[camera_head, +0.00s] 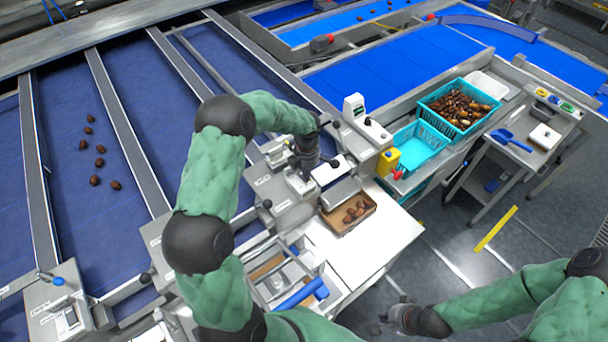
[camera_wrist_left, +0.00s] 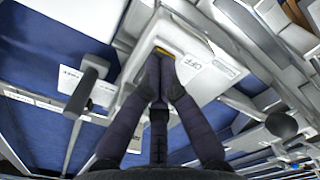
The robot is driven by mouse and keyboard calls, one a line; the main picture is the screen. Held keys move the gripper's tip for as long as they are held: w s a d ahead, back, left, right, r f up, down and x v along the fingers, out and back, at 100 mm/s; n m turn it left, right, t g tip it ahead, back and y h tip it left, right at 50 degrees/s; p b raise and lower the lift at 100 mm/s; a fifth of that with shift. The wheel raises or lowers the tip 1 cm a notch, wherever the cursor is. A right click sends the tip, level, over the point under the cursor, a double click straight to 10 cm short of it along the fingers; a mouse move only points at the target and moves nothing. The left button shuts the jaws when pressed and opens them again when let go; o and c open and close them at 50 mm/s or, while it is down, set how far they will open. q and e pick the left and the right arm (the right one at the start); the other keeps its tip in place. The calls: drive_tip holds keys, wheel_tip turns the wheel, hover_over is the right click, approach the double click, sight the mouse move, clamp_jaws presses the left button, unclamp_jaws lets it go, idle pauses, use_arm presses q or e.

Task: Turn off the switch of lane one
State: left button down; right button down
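My left gripper (camera_head: 306,165) is over the control boxes at the near ends of the lanes, at a white box. In the left wrist view its dark fingers (camera_wrist_left: 161,75) come together at the tips, against or just in front of a white switch box (camera_wrist_left: 205,72) marked OFF. A thin yellow strip shows just beyond the tips. The fingertips hide the switch itself, and I cannot tell whether they touch it. Another box with a blue knob (camera_head: 59,281) stands at the lower left. My right gripper (camera_head: 398,318) is low, over the floor; its fingers are unclear.
Blue lanes (camera_head: 140,120) with metal dividers lie to the left, with several dates (camera_head: 97,163) on one. A brown tray (camera_head: 338,222) of dates is beside the left gripper. Teal crates (camera_head: 430,142) and a side table (camera_head: 545,125) stand right. Floor is open at lower right.

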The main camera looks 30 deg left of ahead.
use_arm(q)
drive_tip(key=shift+r, duration=0.55)
drive_tip(key=shift+r+p, duration=1.05)
drive_tip(key=shift+r, duration=1.8)
